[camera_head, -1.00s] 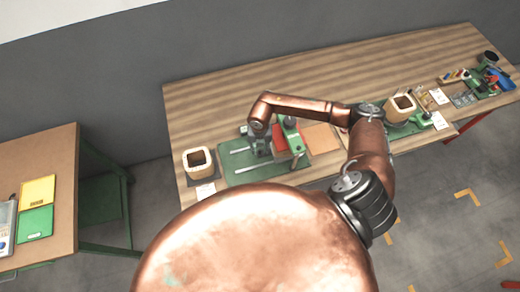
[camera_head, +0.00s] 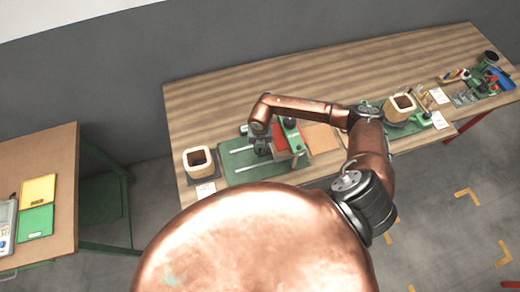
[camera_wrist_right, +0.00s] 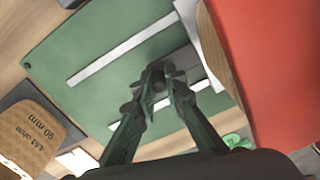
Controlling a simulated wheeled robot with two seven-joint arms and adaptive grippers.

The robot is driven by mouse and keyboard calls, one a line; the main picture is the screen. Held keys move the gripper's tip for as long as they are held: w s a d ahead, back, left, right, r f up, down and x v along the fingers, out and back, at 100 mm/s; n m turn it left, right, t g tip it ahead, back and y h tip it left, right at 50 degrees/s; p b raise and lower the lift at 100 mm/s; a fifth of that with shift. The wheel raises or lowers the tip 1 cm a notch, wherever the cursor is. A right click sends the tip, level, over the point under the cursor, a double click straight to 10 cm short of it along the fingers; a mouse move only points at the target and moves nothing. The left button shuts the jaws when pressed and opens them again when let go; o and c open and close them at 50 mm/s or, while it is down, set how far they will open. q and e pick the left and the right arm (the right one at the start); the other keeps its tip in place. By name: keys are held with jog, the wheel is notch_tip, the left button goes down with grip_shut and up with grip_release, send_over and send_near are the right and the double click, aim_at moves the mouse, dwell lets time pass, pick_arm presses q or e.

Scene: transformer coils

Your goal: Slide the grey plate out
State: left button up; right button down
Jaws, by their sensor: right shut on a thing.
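The grey plate (camera_wrist_right: 188,60) shows in the right wrist view as a flat grey piece between two pale rails on a green base (camera_wrist_right: 95,50). My right gripper (camera_wrist_right: 163,76) is shut on its near end. In the head view, my right gripper (camera_head: 262,148) is low over the green base (camera_head: 232,173), just left of a red block (camera_head: 279,141) and green upright. The arm and fingers hide much of the plate there. My left gripper is not in view.
A pale coil (camera_head: 198,160) stands on a dark pad left of the base; it also shows in the wrist view (camera_wrist_right: 35,132). A second coil (camera_head: 399,108) and tools are farther right. The left part of the base is clear.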

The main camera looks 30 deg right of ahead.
jog(key=shift+a, duration=0.1)
dwell(0.3)
jog(key=w+a+b, duration=0.1)
jog(key=a, duration=0.4)
jog(key=w+a+b, duration=0.1)
jog(key=a, duration=0.5)
jog(key=w+a+b, duration=0.1)
jog(key=w+a, duration=0.1)
jog(key=a, duration=0.3)
jog(key=shift+a+b, duration=0.15)
jog(key=shift+b, duration=0.2)
jog(key=c, duration=2)
grip_release()
jog(key=shift+o, duration=0.2)
notch_tip(320, 180, up, 12)
jog(key=shift+r, duration=0.1)
